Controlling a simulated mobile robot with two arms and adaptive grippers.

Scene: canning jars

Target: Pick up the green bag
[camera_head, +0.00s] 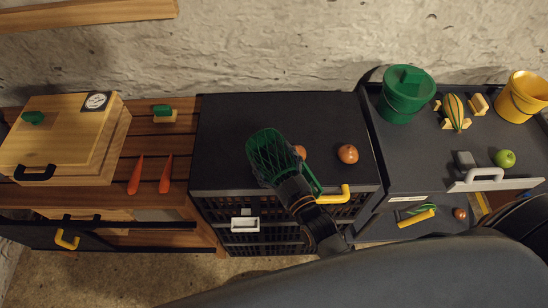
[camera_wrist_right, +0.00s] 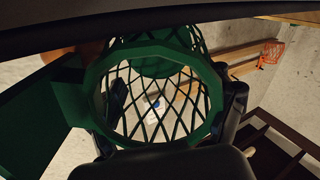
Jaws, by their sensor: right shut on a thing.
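The green bag (camera_head: 266,152) is an open-mesh net with a solid green rim, over the black cabinet top in the head view. My right gripper (camera_head: 288,184) is shut on its rim end. In the right wrist view the bag's rim (camera_wrist_right: 93,95) faces the camera, between my dark fingers, with the mesh and a solid green base beyond it. A flat green panel is at its left. Nothing shows inside the bag. The gap between the bag and the cabinet top is hard to judge. My left gripper is not in view.
An orange-brown ball (camera_head: 348,154) lies right of the bag; another (camera_head: 300,151) is partly hidden by it. Carrots (camera_head: 136,176) and a wooden box (camera_head: 62,130) are at left. A green bucket (camera_head: 405,101) and yellow bucket (camera_head: 523,99) stand at right. The cabinet top's left part is clear.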

